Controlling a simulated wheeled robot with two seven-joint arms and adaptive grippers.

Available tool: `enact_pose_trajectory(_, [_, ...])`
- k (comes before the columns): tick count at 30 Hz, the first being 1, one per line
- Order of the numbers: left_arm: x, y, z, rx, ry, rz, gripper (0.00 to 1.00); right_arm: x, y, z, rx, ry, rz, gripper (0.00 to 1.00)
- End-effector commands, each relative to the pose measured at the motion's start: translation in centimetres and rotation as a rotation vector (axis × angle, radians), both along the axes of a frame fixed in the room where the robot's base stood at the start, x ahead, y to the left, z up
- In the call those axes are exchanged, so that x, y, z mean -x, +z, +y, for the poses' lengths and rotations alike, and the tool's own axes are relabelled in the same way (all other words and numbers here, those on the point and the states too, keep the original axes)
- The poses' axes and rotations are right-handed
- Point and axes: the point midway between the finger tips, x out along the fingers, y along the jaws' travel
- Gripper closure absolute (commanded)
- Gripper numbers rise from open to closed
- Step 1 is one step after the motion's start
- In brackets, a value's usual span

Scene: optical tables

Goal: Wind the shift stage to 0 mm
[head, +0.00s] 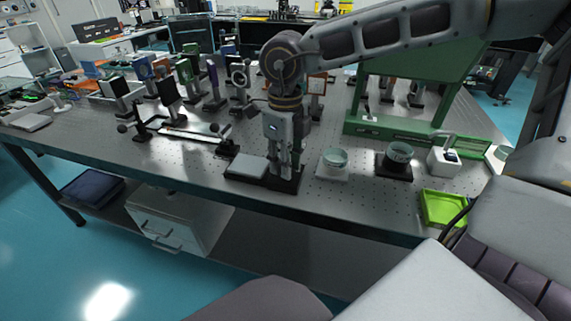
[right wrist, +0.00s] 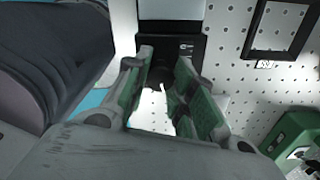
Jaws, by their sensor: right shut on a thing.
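The shift stage appears to be the low unit with a pale grey plate (head: 246,167) and a dark base (head: 290,186) near the front edge of the table. My right gripper (head: 284,172) points down over the dark base and hides part of it. In the right wrist view, its two green-padded fingers (right wrist: 166,84) stand on either side of a small dark knob at the edge of a black block (right wrist: 187,48). The gripper is shut on this knob, though the contact is partly hidden. No scale reading is legible. My left gripper is not in view.
A lime-green tray (head: 443,208) lies near the front edge, and a green frame (head: 412,80) stands behind. A rail unit (head: 190,137) and several optic mounts occupy the left.

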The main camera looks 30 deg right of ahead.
Motion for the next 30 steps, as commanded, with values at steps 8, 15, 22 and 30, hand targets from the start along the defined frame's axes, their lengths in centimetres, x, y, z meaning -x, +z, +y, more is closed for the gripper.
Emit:
enact_pose_trajectory(8, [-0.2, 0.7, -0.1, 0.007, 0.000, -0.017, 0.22, -0.1, 0.0, 0.0, -0.001, 0.221, -0.003, 0.99])
enact_pose_trajectory(15, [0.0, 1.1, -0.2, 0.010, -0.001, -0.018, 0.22, -0.1, 0.0, 0.0, 0.000, 0.416, -0.002, 0.99])
enact_pose_trajectory(22, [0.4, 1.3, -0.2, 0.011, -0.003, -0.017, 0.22, -0.1, 0.1, 0.0, -0.001, 0.605, -0.004, 0.99])
enact_pose_trajectory(30, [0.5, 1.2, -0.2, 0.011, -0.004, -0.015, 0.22, -0.1, 0.1, 0.0, 0.000, 0.827, -0.002, 0.99])
